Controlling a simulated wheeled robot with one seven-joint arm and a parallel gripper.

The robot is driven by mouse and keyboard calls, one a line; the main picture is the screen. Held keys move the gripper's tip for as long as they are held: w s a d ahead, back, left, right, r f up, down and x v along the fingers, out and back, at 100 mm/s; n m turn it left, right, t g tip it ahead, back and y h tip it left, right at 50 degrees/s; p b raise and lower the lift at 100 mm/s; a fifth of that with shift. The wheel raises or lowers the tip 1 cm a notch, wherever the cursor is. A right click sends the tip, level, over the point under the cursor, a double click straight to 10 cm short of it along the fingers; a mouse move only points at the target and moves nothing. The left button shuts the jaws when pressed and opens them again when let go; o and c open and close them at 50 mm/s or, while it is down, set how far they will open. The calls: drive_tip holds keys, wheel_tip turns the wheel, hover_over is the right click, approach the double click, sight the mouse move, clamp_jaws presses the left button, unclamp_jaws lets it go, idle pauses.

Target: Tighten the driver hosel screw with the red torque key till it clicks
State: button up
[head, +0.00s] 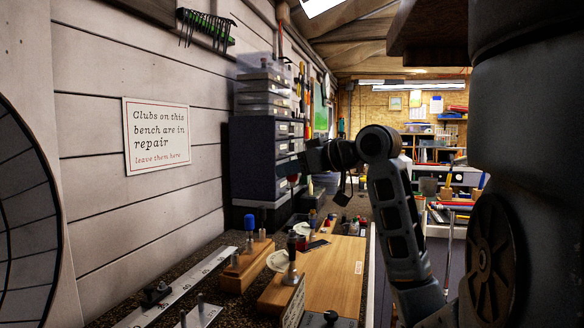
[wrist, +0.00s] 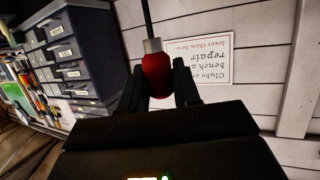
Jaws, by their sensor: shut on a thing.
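My gripper (wrist: 159,82) is shut on the red torque key (wrist: 157,73), whose red handle sits between the two black fingers in the wrist view. A silver collar and a thin dark shaft extend from the handle past the picture's top edge, so the key's tip is out of view. In the head view my gripper (head: 297,166) is held above the bench, in front of the drawer cabinet; the key cannot be made out clearly there. I cannot identify the driver or its hosel screw in either view.
A dark drawer cabinet (head: 258,150) stands behind. A white sign (head: 156,136) hangs on the left wall.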

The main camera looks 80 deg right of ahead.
sight(292, 187)
drive_tip(key=shift+f+b, duration=1.3)
drive_tip(key=shift+f, duration=0.85)
drive_tip(key=shift+f, duration=0.95)
idle(0.7)
drive_tip(key=o, duration=1.1)
drive_tip(key=shift+o, duration=0.2)
drive_tip(key=v, duration=0.8)
drive_tip(key=shift+w, duration=0.1)
